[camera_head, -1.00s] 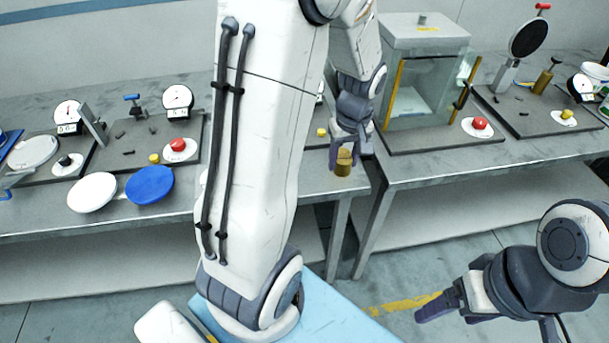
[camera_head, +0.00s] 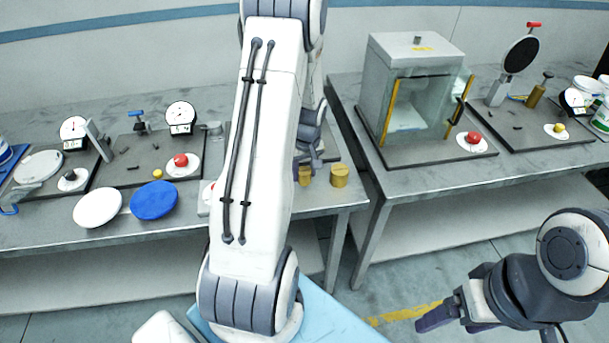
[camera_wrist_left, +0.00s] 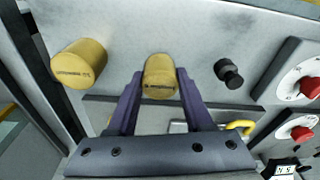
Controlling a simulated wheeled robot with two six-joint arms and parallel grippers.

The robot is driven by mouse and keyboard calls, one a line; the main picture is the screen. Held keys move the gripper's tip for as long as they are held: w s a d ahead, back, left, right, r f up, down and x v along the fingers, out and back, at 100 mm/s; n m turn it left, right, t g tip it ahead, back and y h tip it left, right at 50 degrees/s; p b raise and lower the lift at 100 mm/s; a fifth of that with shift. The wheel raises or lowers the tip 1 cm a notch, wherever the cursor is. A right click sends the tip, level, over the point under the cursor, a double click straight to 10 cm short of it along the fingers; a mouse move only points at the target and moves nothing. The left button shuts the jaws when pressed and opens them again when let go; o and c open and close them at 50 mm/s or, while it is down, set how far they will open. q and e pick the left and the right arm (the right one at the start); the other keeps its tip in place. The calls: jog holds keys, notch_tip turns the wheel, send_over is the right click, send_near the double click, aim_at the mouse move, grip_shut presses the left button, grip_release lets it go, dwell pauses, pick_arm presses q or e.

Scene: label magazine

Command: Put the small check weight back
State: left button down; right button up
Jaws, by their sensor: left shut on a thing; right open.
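My left gripper (camera_head: 306,164) is shut on a small brass check weight (camera_head: 305,176). The left wrist view shows the weight (camera_wrist_left: 160,77) between the two purple fingers (camera_wrist_left: 161,95). It is over or on the grey table top near its front right corner; I cannot tell if its base touches. A larger brass weight (camera_head: 340,176) stands on the table just to the right, apart from the gripper; in the left wrist view it is at the left (camera_wrist_left: 80,62). My right gripper (camera_head: 445,316) is open and empty over the floor at the lower right.
The left table (camera_head: 240,230) holds dial scales, a blue pan (camera_head: 154,200) and a white pan (camera_head: 97,207). A glass case (camera_head: 415,100) stands on the right table, past a gap. A black knobbed piece (camera_wrist_left: 228,73) is right of the held weight. My left arm hides part of the table.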

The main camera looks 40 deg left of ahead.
pick_arm(q)
notch_tip(320, 180, down, 2)
jog(key=shift+f, duration=0.2)
jog(key=shift+f, duration=0.1)
jog(key=shift+f, duration=0.1)
jog(key=shift+c, duration=1.5)
grip_release()
